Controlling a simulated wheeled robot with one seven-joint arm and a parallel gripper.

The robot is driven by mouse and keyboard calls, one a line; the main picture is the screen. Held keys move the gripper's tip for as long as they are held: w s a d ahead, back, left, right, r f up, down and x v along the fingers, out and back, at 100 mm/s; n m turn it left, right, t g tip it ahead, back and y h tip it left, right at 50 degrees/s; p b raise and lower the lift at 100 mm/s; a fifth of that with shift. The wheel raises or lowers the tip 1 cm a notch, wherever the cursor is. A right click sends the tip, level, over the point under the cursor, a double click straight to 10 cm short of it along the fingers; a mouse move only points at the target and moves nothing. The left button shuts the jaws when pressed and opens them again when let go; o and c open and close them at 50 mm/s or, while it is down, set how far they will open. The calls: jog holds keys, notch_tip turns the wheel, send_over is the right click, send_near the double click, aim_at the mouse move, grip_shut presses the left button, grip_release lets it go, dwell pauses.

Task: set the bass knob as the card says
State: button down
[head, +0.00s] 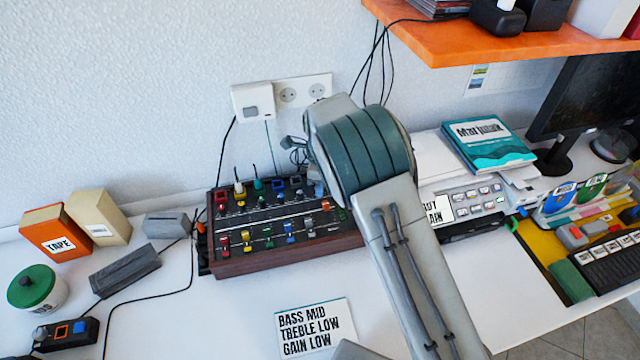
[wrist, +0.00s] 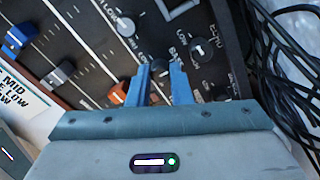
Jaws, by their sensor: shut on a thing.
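The white card (head: 314,328) lies on the desk in front of the mixer and reads BASS MID, TREBLE LOW, GAIN LOW. Part of it shows at the left edge of the wrist view (wrist: 14,92). The dark mixer (head: 290,258) with wooden sides stands against the wall. In the wrist view my gripper (wrist: 161,76) is shut on a small dark knob (wrist: 160,68) on the mixer panel; a partly readable label beside it looks like BASS. The fingers hide much of the knob, and its pointer cannot be read. In the head view my arm hides the fingertips.
Another knob (wrist: 200,48) sits close right of the fingers, and one (wrist: 125,26) lies up and left. An orange fader cap (wrist: 120,92) is just left of the fingers. Black cables (wrist: 290,85) run at right. An orange shelf (head: 500,45) overhangs the back right.

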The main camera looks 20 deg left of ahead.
jog(key=shift+s+a, duration=0.1)
jog(key=c, duration=1.3)
grip_release()
notch_tip(320, 180, up, 14)
jog(key=shift+f+b, duration=0.1)
jog(key=shift+b, duration=0.3)
